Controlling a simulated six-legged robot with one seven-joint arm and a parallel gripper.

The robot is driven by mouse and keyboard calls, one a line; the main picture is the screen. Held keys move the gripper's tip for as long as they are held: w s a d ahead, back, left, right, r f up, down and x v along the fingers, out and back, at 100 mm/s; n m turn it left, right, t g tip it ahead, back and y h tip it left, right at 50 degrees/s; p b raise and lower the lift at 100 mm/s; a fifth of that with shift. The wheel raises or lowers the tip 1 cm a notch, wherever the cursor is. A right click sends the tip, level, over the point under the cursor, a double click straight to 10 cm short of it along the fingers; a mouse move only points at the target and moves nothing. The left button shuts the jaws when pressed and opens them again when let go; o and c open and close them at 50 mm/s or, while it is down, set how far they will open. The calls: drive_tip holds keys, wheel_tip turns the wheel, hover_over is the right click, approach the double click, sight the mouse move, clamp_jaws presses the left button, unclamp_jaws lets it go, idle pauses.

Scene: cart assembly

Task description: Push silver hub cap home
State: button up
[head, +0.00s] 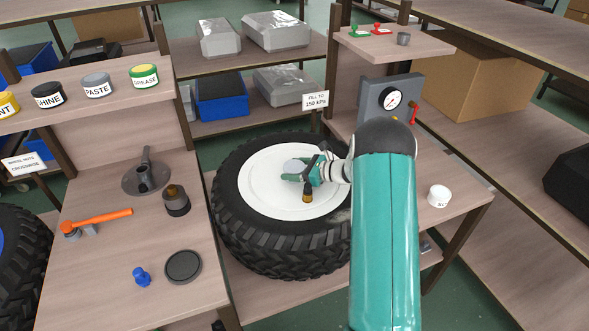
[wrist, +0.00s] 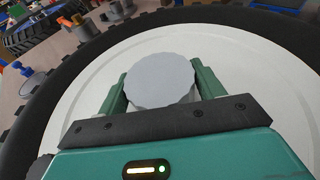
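The silver hub cap (wrist: 160,80) is a round grey disc with a scalloped edge, face toward the camera in the wrist view. The two green fingers of my gripper (wrist: 160,88) stand on either side of it and appear closed on its edge. In the head view the cap (head: 293,166) shows at the fingertips of my gripper (head: 300,171), over the middle of the white wheel disc (head: 262,190). The wheel lies flat with a black treaded tyre (head: 235,225) around it. The cap's underside is hidden, so I cannot tell whether it touches the wheel.
A dark piece with an amber end (head: 307,195) is beside my gripper. A pressure gauge (head: 390,99) stands behind the wheel. A white jar (head: 438,195) is at right.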

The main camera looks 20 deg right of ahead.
drive_tip(key=o, duration=0.4)
drive_tip(key=v, duration=1.3)
drive_tip(key=shift+s+d, duration=0.3)
